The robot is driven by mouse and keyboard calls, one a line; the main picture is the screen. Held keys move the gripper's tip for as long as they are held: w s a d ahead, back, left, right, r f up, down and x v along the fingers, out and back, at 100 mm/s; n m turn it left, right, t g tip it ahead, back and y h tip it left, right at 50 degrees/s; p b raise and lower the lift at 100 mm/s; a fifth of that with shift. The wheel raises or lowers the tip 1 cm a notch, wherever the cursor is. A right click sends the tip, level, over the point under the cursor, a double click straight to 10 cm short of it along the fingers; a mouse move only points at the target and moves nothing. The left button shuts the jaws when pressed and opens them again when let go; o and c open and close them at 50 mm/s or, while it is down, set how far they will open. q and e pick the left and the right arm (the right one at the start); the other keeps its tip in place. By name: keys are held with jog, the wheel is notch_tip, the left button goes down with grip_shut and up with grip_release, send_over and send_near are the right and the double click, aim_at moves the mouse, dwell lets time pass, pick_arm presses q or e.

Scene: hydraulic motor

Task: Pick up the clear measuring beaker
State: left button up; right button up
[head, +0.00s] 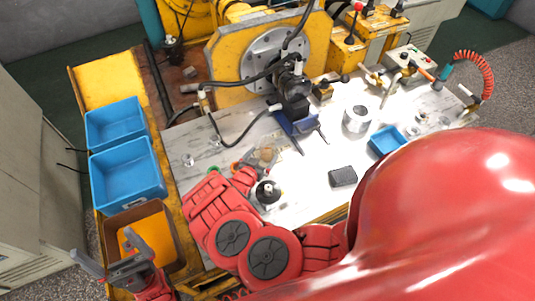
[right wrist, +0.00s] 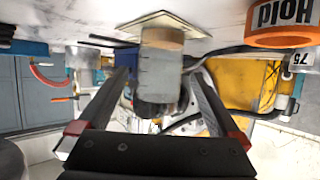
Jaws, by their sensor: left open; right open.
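The clear measuring beaker (right wrist: 160,72) shows in the right wrist view as a translucent cylinder with a pale hexagonal base; this view is upside down. It stands between the spread fingers of my right gripper (right wrist: 160,100), which is open; I cannot tell whether either finger touches it. In the head view, the beaker (head: 266,155) is a small, pale, see-through shape on the white worktop, just beyond the end of my red right arm. My left gripper (head: 108,252) is open and empty at the lower left, by the brown bin.
An orange roll marked "Hold" (right wrist: 284,22) lies close beside the beaker. Two blue bins (head: 128,170) and a brown bin (head: 150,262) stand at left. A black hose and motor (head: 292,85) are behind. A silver cylinder (head: 357,119) and a blue tray (head: 386,140) stand at right.

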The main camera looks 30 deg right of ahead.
aim_at(270, 144)
jog(key=shift+x, duration=1.35)
jog(key=b+x, duration=0.1)
jog(key=x, duration=0.3)
jog(key=shift+d, duration=0.1)
jog(key=shift+w+d, duration=0.15)
jog(key=shift+w, duration=0.1)
jog(key=c, duration=1.3)
jog(key=shift+r, duration=0.1)
